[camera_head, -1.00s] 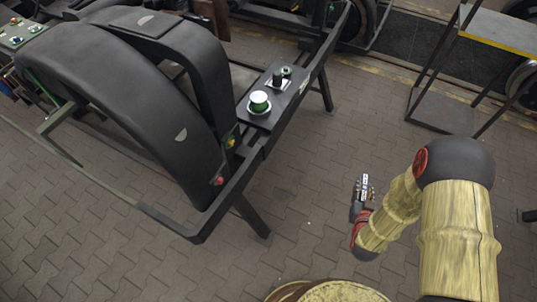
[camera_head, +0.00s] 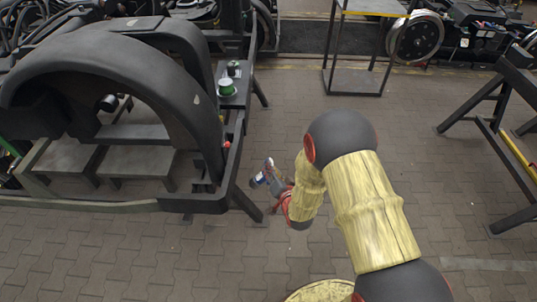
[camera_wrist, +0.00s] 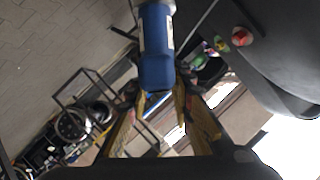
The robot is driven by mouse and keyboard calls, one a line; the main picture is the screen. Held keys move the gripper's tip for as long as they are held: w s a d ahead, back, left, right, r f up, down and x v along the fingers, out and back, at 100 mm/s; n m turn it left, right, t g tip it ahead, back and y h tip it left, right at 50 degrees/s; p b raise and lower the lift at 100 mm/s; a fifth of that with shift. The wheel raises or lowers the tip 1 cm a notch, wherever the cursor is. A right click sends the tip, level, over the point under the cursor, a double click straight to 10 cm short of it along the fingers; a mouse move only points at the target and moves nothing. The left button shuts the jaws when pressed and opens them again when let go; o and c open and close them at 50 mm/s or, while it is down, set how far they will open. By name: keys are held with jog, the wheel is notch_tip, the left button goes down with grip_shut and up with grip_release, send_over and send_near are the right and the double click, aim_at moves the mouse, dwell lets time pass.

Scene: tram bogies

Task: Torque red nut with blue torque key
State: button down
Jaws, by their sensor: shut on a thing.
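My gripper (camera_head: 277,184) is in front of the bogie's near right corner in the head view. In the wrist view my gripper (camera_wrist: 158,92) is shut on the blue torque key (camera_wrist: 157,48), which points away from my palm. A blue bit of the key also shows at the gripper's tip in the head view (camera_head: 257,181). The red nut (camera_wrist: 241,37) is on the dark bogie frame, right of the key in the wrist view and apart from it. In the head view the red nut (camera_head: 227,145) is small, on the frame's right side, up and left of my gripper.
The black bogie frame (camera_head: 186,202) fills the left, with a leg near my gripper. A metal rack (camera_head: 358,80) stands behind and a dark trestle (camera_head: 490,130) at the right. Paved floor (camera_head: 440,190) between is clear.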

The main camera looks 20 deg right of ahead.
jog(key=w+d+r+m+t+b, duration=0.1)
jog(key=w+r+m+b, duration=0.1)
jog(key=w+m, duration=0.2)
jog(key=w+d+r+m+t+y+b, duration=0.1)
jog(key=w+r+m+t+b, duration=0.1)
jog(key=w+m+b, duration=0.1)
jog(key=shift+w+d+m, duration=0.4)
jog(key=shift+w+m, duration=0.3)
jog(key=shift+m, duration=0.6)
jog(key=shift+d+f+t+b, duration=0.1)
jog(key=shift+t+b, duration=0.2)
jog(key=shift+b, duration=0.1)
jog(key=w+a+b, duration=0.2)
jog(key=a, duration=0.4)
jog(key=shift+a, duration=0.15)
jog(key=shift+p, duration=0.65)
jog(key=shift+m+g+p, duration=0.3)
jog(key=shift+g+p, duration=0.6)
jog(key=shift+p, duration=0.55)
jog(key=shift+p, duration=0.55)
